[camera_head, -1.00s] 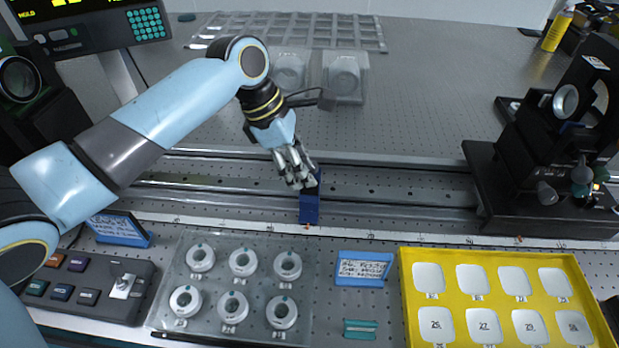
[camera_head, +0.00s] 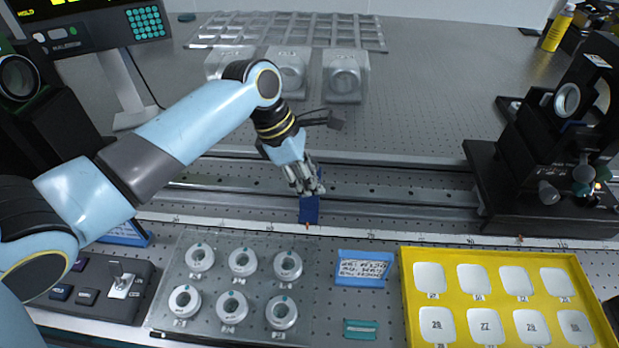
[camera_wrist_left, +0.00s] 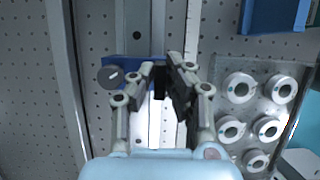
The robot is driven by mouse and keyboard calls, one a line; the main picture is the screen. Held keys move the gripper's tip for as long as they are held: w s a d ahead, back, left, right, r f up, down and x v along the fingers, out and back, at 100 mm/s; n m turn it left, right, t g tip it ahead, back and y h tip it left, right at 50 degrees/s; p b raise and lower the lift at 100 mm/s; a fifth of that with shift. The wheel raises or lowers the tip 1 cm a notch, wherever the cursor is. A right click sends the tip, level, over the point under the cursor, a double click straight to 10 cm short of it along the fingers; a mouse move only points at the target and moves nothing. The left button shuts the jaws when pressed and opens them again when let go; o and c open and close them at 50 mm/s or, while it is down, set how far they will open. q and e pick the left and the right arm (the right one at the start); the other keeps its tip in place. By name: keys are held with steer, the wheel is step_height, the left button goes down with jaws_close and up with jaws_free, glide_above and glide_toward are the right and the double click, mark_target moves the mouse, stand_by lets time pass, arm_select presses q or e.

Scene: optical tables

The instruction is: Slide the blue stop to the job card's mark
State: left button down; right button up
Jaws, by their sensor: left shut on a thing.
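The blue stop (camera_head: 309,210) sits on the rail (camera_head: 400,195), with a small red pointer at its foot by the white scale strip (camera_head: 420,238). My left gripper (camera_head: 310,190) is at the top of the stop and shut on it. In the left wrist view, the fingers (camera_wrist_left: 168,80) reach the blue stop (camera_wrist_left: 122,62), which has a dark round knob (camera_wrist_left: 110,77) on one side. The job card (camera_head: 363,269) stands in a blue holder in front of the scale; its handwriting is too small to read surely. My right gripper is not in view.
A black optical mount (camera_head: 540,190) stands on the rail at right. A tray of white round parts (camera_head: 165,290), a yellow tray (camera_head: 408,300) and a control box (camera_head: 145,300) lie in front. The rail between the stop and the mount is clear.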

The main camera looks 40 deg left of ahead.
arm_select(q)
steer(key=shift+w+d, duration=0.1)
steer(key=shift+d, duration=0.1)
steer(key=w+d+p, duration=0.2)
steer(key=d, duration=0.1)
steer(key=w+d+p, duration=0.1)
steer(key=d, duration=0.1)
steer(key=shift+d+r, duration=0.1)
steer(key=shift+r, duration=0.2)
steer(key=w+d, duration=0.2)
steer(key=d, duration=0.1)
steer(key=w+d+p, duration=0.1)
steer(key=shift+d+f, duration=0.3)
steer(key=shift+d, duration=0.1)
steer(key=shift+w+d, duration=0.2)
